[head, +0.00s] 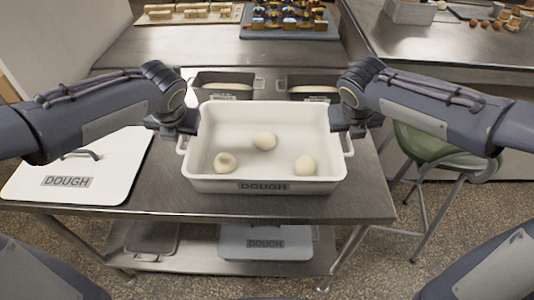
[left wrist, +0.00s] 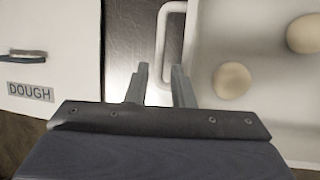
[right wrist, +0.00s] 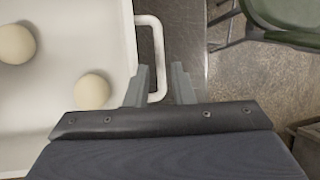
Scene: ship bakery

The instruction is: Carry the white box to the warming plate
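The white box (head: 264,186), labelled DOUGH and open on top, stands on a steel table with three dough balls in it. Its left handle (left wrist: 163,50) and right handle (right wrist: 157,50) stick out at its sides. My left gripper (head: 182,130) is at the left handle; its fingers (left wrist: 160,86) are apart, one on each side of the handle bar. My right gripper (head: 353,130) is at the right handle, its fingers (right wrist: 160,86) apart on both sides of the bar. I cannot make out whether the fingers touch the handles. I cannot identify the warming plate for certain.
A white lid (head: 115,165) marked DOUGH lies left of the box. Two grey tins (head: 225,84) (head: 313,88) with dough stand behind it. A blue-grey board (head: 290,33) with small items lies on the far counter. A green stool (head: 425,145) stands right.

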